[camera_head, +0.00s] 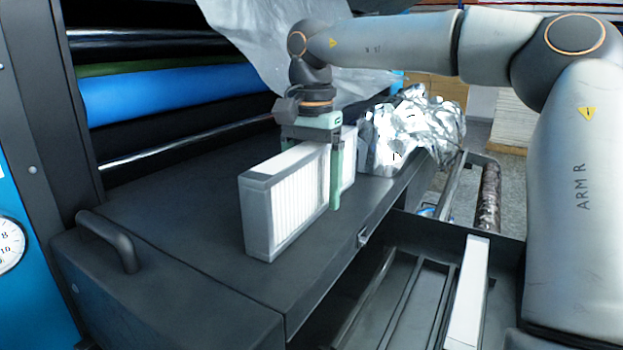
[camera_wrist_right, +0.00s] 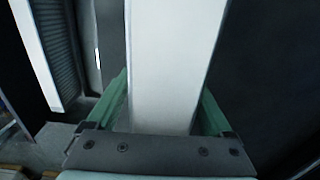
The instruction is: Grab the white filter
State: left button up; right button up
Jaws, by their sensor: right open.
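The white filter (camera_head: 298,190) stands upright on its long edge on the dark machine top, with a grey frame and white pleated face. My right gripper (camera_head: 336,190) is above its far half, one green finger hanging down over the pleated face. In the right wrist view, the filter's pale top edge (camera_wrist_right: 172,65) runs between the two green fingers of the open right gripper (camera_wrist_right: 165,105). A gap shows at the left finger; whether the right finger touches is unclear. The far finger is hidden in the head view. My left gripper is not in view.
Crumpled silver foil (camera_head: 412,130) lies just behind the filter. A black handle (camera_head: 108,238) stands at the machine top's left. Rollers, one blue (camera_head: 180,92), lie behind. A second white-topped block (camera_head: 468,295) stands in the dark open tray (camera_head: 395,300) at front right.

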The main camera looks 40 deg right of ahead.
jog(key=shift+f, duration=0.4)
jog(key=shift+c, duration=0.2)
grip_shut()
jog(key=shift+r, duration=0.1)
dwell(0.3)
